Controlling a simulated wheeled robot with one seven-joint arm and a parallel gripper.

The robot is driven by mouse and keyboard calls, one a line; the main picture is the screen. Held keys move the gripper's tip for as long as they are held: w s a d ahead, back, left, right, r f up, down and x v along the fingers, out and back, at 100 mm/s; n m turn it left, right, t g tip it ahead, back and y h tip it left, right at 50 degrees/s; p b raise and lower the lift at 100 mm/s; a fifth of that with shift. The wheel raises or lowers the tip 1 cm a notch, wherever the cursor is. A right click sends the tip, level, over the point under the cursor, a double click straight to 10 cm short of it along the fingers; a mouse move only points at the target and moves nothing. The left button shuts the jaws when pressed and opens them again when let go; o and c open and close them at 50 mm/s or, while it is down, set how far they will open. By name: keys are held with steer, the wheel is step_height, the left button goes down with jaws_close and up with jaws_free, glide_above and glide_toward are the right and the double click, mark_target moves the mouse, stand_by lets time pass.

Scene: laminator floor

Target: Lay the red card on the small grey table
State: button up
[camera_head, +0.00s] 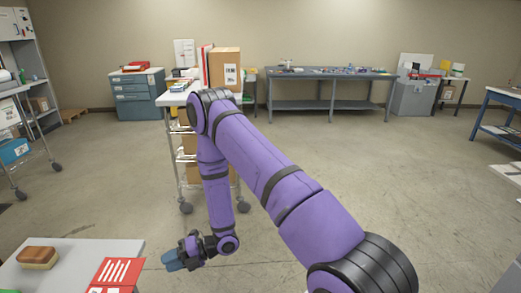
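A red card (117,270) with white stripes lies at the right edge of a light grey tabletop (75,255) at the bottom left. It seems to reach slightly past that edge, and its lower part is cut off by the frame. I cannot tell whether this tabletop is the small grey table of the task. My gripper (172,262), with blue-grey fingers, hangs low just right of the card and the tabletop, apart from the card in the picture. Its fingers point left. Whether they are open or shut is too small to tell.
A brown block (39,257), like a brush, lies on the tabletop's left. A wheeled cart (172,98) with boxes stands behind my arm. A long grey workbench (330,76) and blue-grey drawers (137,95) line the back wall. The floor on the right is open.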

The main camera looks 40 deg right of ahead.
steer(key=w+d+r+m+t+h, duration=0.1)
steer(key=w+d+r+m+h, duration=0.25)
steer(key=r, duration=0.35)
steer(key=w+d+r+m+t+h, duration=0.2)
steer(key=w+r+h, duration=0.25)
steer(key=r, duration=0.35)
steer(key=s+d+r+m+t+h, duration=0.1)
steer(key=d+r+m+h, duration=0.25)
steer(key=r, duration=0.45)
steer(key=s+d+r+m+h, duration=0.1)
steer(key=d+r+m+h, duration=0.1)
steer(key=d+r+m, duration=0.45)
steer(key=s+d+r+m+g+h, duration=0.1)
steer(key=s+r+m, duration=0.6)
steer(key=s, duration=0.4)
steer(key=s+r+m+g+h, duration=0.2)
steer(key=s+r+m, duration=0.3)
steer(key=s+r, duration=0.5)
steer(key=s+a+m+g+y, duration=0.1)
steer(key=s+m, duration=0.3)
steer(key=s, duration=0.8)
steer(key=shift+s+a+f, duration=0.15)
steer(key=shift+s+a, duration=0.05)
steer(key=shift+a, duration=0.3)
steer(key=shift+m, duration=0.25)
